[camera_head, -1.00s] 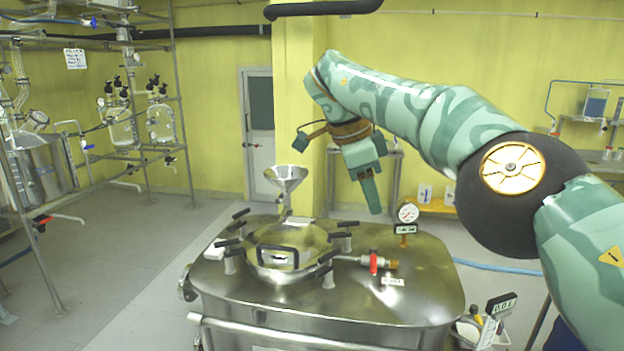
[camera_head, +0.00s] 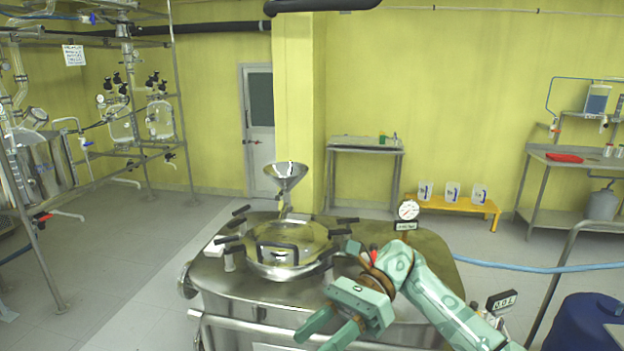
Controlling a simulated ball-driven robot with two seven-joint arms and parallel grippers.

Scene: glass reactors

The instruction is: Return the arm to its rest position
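My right arm comes in from the lower right. Its green gripper (camera_head: 328,337) hangs low over the front right edge of the steel reactor vessel (camera_head: 222,276). Its two fingers point down and left with a gap between them, and I see nothing held. The fingertips are near the bottom edge of the picture. My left gripper is not in view.
The vessel's round lid (camera_head: 285,246) has several black-handled clamps. A steel funnel (camera_head: 286,178) and a pressure gauge (camera_head: 408,210) stand above the vessel top. A glassware rack (camera_head: 183,130) is at left, a blue barrel (camera_head: 585,325) at lower right.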

